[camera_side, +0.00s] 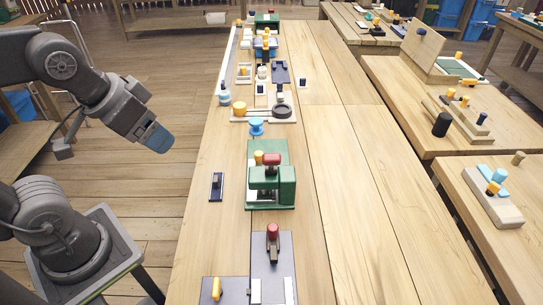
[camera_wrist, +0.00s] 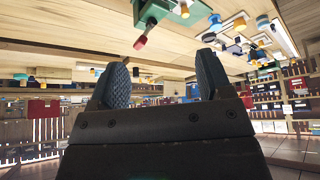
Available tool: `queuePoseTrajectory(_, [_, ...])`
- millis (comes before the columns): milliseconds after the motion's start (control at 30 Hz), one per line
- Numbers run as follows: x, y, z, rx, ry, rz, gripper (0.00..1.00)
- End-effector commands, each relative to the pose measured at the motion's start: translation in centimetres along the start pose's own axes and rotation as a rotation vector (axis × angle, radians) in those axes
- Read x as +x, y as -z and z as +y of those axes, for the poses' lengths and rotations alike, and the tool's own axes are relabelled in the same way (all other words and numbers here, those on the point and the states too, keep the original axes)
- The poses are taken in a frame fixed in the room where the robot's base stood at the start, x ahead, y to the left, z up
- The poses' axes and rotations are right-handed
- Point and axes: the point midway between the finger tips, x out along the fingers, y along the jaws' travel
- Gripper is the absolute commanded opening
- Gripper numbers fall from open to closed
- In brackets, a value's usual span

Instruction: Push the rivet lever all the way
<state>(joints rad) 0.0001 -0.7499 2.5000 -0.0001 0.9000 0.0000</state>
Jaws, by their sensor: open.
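A green press-like device (camera_side: 285,190) stands on the long wooden table, with a red-ended lever (camera_side: 271,161) at its top; I take this as the rivet lever. In the wrist view, tilted, a green device (camera_wrist: 152,10) shows at the top edge with a red-ended lever (camera_wrist: 141,41) on it. My gripper (camera_side: 157,138) is off the table's left side, raised and well apart from the device. In the wrist view my gripper (camera_wrist: 163,78) has its two dark fingers spread with nothing between them.
A second red-knobbed handle (camera_side: 272,232) stands on a grey plate nearer the front. A small dark switch-like block (camera_side: 217,186) lies left of the green device. A blue knob (camera_side: 257,126) and several fixtures stand farther back. The table's right half (camera_side: 350,210) is clear.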

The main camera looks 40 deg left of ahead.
Motion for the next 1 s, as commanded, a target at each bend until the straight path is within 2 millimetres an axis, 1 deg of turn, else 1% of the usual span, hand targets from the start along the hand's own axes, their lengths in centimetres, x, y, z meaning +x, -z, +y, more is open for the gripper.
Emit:
queuePoseTrajectory(500, [0.0, 0.0, 0.0, 0.000, 0.000, 0.000, 0.72])
queuePoseTrajectory(567, [0.0, 0.1, 0.0, -0.005, 0.000, -0.003, 0.72])
queuePoseTrajectory(633, [-0.1, 0.7, 0.1, -0.022, -0.003, -0.015, 0.72])
queuePoseTrajectory(667, [-0.1, 1.1, 0.2, -0.036, -0.004, -0.025, 0.72])
queuePoseTrajectory(767, [0.0, 3.3, 0.6, -0.108, -0.007, -0.074, 0.72])
queuePoseTrajectory(867, [0.5, 6.2, 1.4, -0.211, -0.003, -0.141, 0.72])
queuePoseTrajectory(1000, [2.0, 10.3, 2.7, -0.363, 0.021, -0.237, 0.72])
